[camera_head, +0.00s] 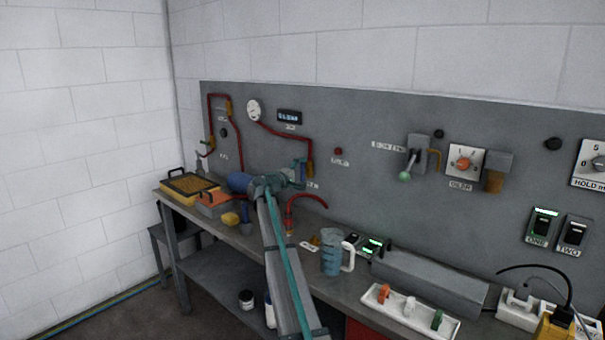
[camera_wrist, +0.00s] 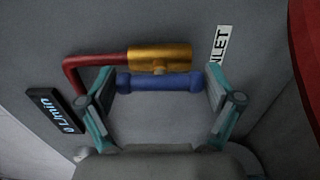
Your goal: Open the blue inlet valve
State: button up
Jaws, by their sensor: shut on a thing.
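The blue inlet valve handle (camera_wrist: 160,83) is a short bar with thicker ends, lying across the wrist view just below a brass valve body (camera_wrist: 160,54). A red pipe (camera_wrist: 95,63) runs into the body from the left. A white label ending in "NLET" (camera_wrist: 218,45) is beside it. My gripper (camera_wrist: 160,84) has one teal finger at each end of the blue bar and is shut on it lengthwise. In the head view my gripper (camera_head: 297,173) is at the panel, below the brass fitting, and mostly hides the handle.
A flow display (camera_wrist: 57,110) reading L/min is at left in the wrist view. On the bench stand a measuring jug (camera_head: 331,255), a grey box (camera_head: 430,279) and a yellow-framed tray (camera_head: 190,185).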

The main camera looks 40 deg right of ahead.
jog(key=o, duration=0.8)
jog(key=shift+o, duration=0.2)
jog(key=v, duration=1.2)
jog(key=shift+r, duration=0.1)
